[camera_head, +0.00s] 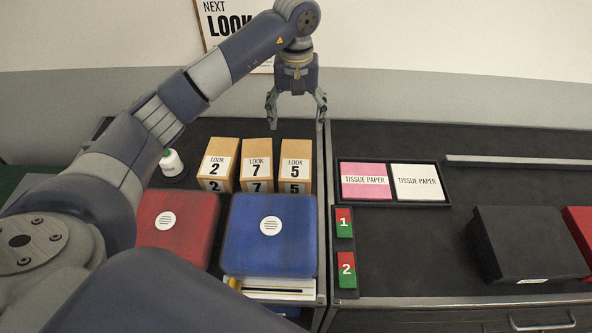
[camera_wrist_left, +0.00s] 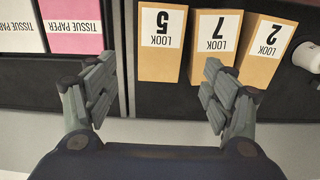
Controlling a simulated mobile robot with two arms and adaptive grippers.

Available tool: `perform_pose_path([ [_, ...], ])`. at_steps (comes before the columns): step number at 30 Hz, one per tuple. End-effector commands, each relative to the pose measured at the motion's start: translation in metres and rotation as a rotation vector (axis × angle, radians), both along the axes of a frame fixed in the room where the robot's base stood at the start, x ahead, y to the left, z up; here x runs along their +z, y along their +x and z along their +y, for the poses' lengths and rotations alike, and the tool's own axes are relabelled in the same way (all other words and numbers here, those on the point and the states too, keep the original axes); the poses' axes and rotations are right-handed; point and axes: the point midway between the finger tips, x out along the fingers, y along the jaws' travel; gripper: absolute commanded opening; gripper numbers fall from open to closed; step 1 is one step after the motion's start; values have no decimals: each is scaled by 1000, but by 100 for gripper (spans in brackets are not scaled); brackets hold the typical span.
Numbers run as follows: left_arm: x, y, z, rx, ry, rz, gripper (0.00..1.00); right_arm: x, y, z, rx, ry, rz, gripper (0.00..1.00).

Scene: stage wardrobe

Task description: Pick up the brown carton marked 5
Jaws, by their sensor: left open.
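The brown carton marked 5 (camera_head: 295,165) stands upright at the right end of a row of three cartons on the dark worktop. Beside it stand the carton marked 7 (camera_head: 257,164) and the carton marked 2 (camera_head: 220,163). My left gripper (camera_head: 297,122) is open and empty, above and behind the carton marked 5. In the left wrist view, carton 5 (camera_wrist_left: 160,52) shows upside down, beyond and between the open fingers (camera_wrist_left: 157,88), with carton 7 (camera_wrist_left: 213,45) close beside it. My right gripper is not in view.
A blue box (camera_head: 270,247) and a red box (camera_head: 172,240) lie in front of the cartons. A white thread cone (camera_head: 171,163) stands left of carton 2. Right of the cartons, a tray (camera_head: 447,182) holds pink and white tissue paper. A black box (camera_head: 527,244) sits farther right.

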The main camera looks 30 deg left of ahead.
Motion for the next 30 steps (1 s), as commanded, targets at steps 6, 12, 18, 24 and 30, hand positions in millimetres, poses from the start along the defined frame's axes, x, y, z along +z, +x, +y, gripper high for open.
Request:
perform_pose_path([
  [6,-29,0,0,0,0,0,76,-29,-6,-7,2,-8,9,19],
  [12,-42,0,0,0,0,3,76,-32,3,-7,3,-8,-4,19],
  [18,-71,-1,-1,0,-1,5,76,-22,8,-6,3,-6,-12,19],
  [24,-90,0,0,0,-1,2,76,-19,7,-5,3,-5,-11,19],
  [30,-107,0,1,1,-2,6,76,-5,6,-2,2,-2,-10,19],
])
